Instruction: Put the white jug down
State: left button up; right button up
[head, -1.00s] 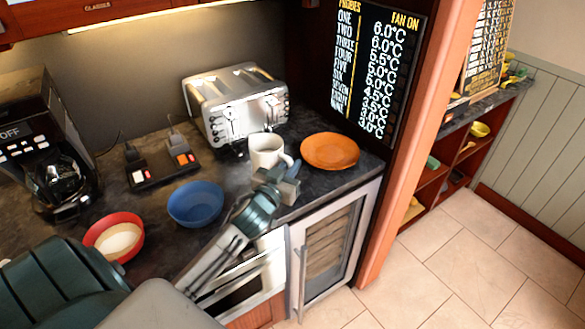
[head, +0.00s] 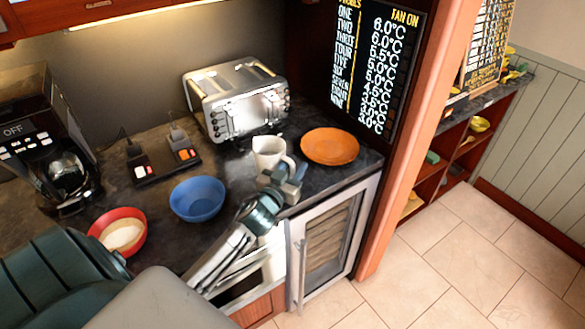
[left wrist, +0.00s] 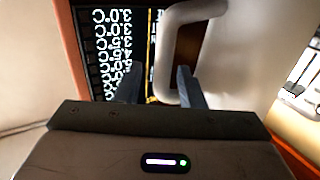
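The white jug (head: 268,151) is at the right part of the dark counter, in front of the toaster, looking slightly tilted in the head view. I cannot tell whether its base touches the counter. My left gripper (head: 284,180) is at its front right, at the handle. In the left wrist view, the curved white handle (left wrist: 169,58) passes between the two fingers of the left gripper (left wrist: 157,85), with one finger inside the loop. My right gripper is not in view.
An orange plate (head: 330,146) lies just right of the jug, and the toaster (head: 238,98) stands behind. A blue bowl (head: 197,199) and a red bowl (head: 119,232) stand left. The counter's front edge is close below the jug.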

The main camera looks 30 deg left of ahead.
pick_arm(q)
jog(key=shift+f, duration=0.1)
jog(key=shift+s+f+b, duration=0.2)
jog(key=shift+s+b, duration=0.1)
jog(key=s+b, duration=0.3)
jog(key=s, duration=0.1)
jog(key=shift+d+f, duration=0.2)
jog(key=shift+f, duration=0.1)
jog(key=s, duration=0.1)
jog(key=s+b, duration=0.1)
jog(key=s, duration=0.1)
jog(key=s+b, duration=0.1)
jog(key=s, duration=0.1)
jog(key=shift+s+d+r, duration=0.15)
jog(key=shift+d+r, duration=0.05)
jog(key=shift+d, duration=0.05)
jog(key=shift+s+r+b, duration=0.15)
jog(key=shift+s+b, duration=0.15)
jog(key=shift+s, duration=0.15)
